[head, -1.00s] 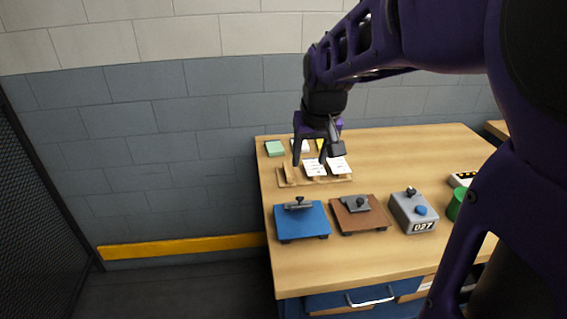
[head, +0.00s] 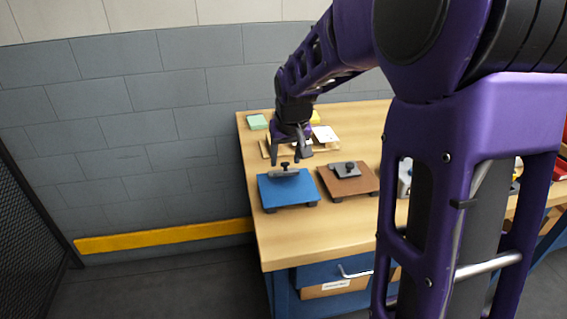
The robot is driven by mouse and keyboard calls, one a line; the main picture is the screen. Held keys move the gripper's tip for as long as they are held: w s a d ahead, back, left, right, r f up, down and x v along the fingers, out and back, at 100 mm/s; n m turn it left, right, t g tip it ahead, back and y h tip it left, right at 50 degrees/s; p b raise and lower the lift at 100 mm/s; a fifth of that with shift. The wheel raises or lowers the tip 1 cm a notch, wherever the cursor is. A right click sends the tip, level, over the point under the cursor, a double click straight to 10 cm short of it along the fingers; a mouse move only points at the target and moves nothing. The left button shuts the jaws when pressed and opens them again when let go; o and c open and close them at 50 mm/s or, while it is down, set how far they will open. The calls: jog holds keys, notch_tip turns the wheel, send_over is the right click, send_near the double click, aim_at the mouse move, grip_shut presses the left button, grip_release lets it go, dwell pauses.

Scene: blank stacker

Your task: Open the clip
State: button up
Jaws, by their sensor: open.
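A blue clipboard-like board (head: 302,194) lies at the table's front left, with a dark metal clip (head: 284,174) and black knob at its far edge. A brown board (head: 360,186) to its right carries a grey clip (head: 345,168) with a black knob. The blue board's clip lies along its far edge; the brown board's clip sits turned at an angle. My gripper (head: 286,160) is open and empty, pointing down at the blue board's far edge, close to the clip's knob. I cannot tell whether it touches the knob.
Behind the gripper stands a wooden rack (head: 266,150) with a white card (head: 325,134), partly hidden. A green pad (head: 257,122) and a yellow pad (head: 315,117) lie farther back. My arm hides much of the table's right side. The table's front left corner (head: 280,245) is clear.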

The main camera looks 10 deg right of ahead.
jog(key=shift+w+f, duration=0.1)
jog(key=shift+f, duration=0.15)
grip_shut()
